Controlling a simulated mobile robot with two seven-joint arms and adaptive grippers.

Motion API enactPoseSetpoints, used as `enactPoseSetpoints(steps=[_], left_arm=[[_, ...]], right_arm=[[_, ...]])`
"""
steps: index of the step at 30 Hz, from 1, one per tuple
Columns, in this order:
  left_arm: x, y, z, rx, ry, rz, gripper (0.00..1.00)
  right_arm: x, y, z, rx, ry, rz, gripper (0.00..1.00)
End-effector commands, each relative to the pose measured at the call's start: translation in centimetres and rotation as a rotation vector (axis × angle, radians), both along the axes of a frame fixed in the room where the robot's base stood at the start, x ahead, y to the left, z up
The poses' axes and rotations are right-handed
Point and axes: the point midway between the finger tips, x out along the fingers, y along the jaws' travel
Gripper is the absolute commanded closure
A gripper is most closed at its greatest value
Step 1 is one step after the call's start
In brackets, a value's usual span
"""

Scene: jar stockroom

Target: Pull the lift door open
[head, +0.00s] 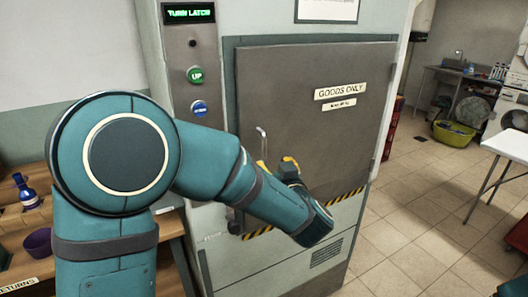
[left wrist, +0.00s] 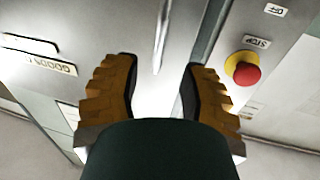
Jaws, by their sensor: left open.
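The lift door (head: 300,85) is a grey panel with a "GOODS ONLY" sign, and it looks closed in its frame. A slim metal handle (head: 262,140) stands upright near its left edge; my arm hides its lower part. My left gripper (head: 275,163), with yellow fingers, is at the handle. In the left wrist view the gripper (left wrist: 160,65) is open, and the bright handle (left wrist: 161,38) shows between its fingertips, with gaps on both sides. I cannot tell how deep it sits between them. My right gripper is not in view.
The display (head: 188,13) reads "TURN LATCH". Below it are a green UP button (head: 194,75) and a blue button (head: 199,108). A red stop button (left wrist: 243,69) is right of the fingers. A returns shelf (head: 28,215) stands left; open tiled floor (head: 410,195) lies right.

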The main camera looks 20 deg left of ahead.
Motion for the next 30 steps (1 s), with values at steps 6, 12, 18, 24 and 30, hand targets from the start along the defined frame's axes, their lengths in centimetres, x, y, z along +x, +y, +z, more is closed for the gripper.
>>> enactPoseSetpoints(steps=[6, 12, 18, 24, 30], left_arm=[[3.4, 2.7, -0.1, -0.001, -0.001, 0.002, 0.58], [5.6, 4.4, -0.1, 0.0, 0.0, 0.001, 0.58], [6.5, 5.0, 0.0, 0.0, 0.0, -0.001, 0.58], [6.5, 5.1, 0.0, -0.001, 0.001, -0.002, 0.58], [6.5, 5.1, 0.0, -0.001, 0.001, -0.002, 0.97]], right_arm=[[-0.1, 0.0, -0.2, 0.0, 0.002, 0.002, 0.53], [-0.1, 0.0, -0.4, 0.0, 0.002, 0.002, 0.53], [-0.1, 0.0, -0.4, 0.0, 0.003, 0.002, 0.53], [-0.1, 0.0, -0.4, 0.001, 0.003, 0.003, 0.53], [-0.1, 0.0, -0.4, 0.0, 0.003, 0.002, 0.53]])
